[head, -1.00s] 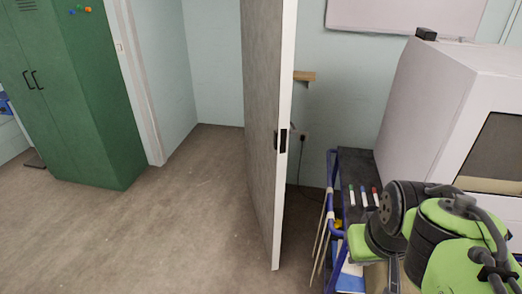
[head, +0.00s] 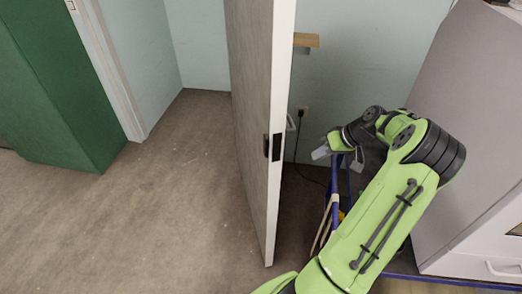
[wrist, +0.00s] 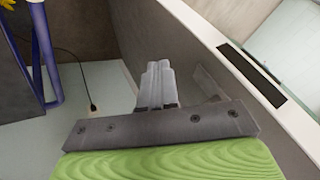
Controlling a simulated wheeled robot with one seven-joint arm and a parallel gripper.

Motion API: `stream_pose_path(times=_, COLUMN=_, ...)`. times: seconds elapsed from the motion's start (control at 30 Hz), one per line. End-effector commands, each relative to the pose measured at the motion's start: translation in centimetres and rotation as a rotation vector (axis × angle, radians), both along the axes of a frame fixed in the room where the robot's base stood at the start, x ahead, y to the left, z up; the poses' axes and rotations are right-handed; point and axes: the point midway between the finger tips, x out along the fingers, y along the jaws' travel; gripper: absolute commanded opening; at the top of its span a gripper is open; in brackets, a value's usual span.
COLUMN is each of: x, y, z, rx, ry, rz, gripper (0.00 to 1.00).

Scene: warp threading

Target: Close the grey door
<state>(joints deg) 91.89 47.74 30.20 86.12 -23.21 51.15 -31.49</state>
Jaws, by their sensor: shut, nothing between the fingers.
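The grey door (head: 248,110) stands open, its pale edge facing me, with a dark latch plate (head: 277,147) partway down. A light handle (head: 291,122) shows just right of the edge. In the wrist view the door (wrist: 190,50) rises close beside my fingers, with its dark latch plate (wrist: 252,75) on the white edge. My gripper (head: 321,153) is to the right of the door edge, at about latch height. Its fingers (wrist: 157,68) are together and empty; a gap to the door seems to show, but contact is hard to judge.
A blue-framed cart (head: 330,215) stands right of the door, below my arm; its frame shows in the wrist view (wrist: 45,50). A large pale cabinet (head: 450,130) is at the right. A green locker (head: 55,90) stands at the left. Floor left of the door is clear.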

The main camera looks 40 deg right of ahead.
Motion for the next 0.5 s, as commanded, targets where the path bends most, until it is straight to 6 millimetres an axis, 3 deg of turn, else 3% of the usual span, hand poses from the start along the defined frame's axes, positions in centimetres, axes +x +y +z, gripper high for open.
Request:
stream_pose_path(times=0.17, x=0.0, y=-0.4, z=-1.0, rx=0.006, ry=-0.014, rz=-0.011, gripper=0.00)
stream_pose_path(times=0.5, x=3.9, y=1.6, z=-6.8, rx=0.007, ry=-0.012, rz=-0.008, gripper=0.00)
